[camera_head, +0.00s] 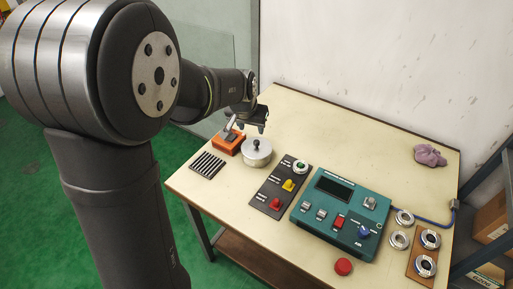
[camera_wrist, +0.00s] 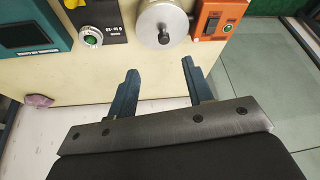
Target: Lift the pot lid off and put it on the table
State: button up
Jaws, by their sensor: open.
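The pot (camera_head: 257,158) is a small silver cylinder standing on the table. Its lid (camera_head: 256,149) sits on top and has a dark round knob (camera_head: 256,143). In the wrist view the lid (camera_wrist: 160,20) shows at the top middle, with its knob (camera_wrist: 163,38) facing the camera. My gripper (camera_head: 262,128) is above the table, just behind the pot and apart from it. In the wrist view my gripper (camera_wrist: 160,75) is open, with nothing between its two fingers. The table (camera_head: 300,120) is pale and has bare surface behind the pot.
An orange switch box (camera_head: 229,143) stands close to the pot's left. A black slotted grille (camera_head: 207,165) lies in front of it. A dark button panel (camera_head: 280,188) and a teal control box (camera_head: 341,212) are to the right. Metal rings (camera_head: 400,239) and a purple lump (camera_head: 430,155) lie farther right.

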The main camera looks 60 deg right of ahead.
send_near(256, 141)
jog(key=f, duration=0.4)
jog(key=shift+s+d+f, duration=0.15)
jog(key=shift+s+d, duration=0.05)
jog(key=shift+d, duration=0.1)
jog(key=shift+w+d+r+x, duration=0.1)
jog(key=shift+d+x, duration=0.05)
jog(key=shift+x, duration=0.75)
jog(key=shift+w+d+r+x, duration=0.1)
jog(key=shift+d+x, duration=0.05)
jog(key=shift+x, duration=0.75)
jog(key=shift+w+d+x, duration=0.15)
jog(key=shift+x, duration=0.75)
jog(key=shift+c, duration=0.2)
grip_shut()
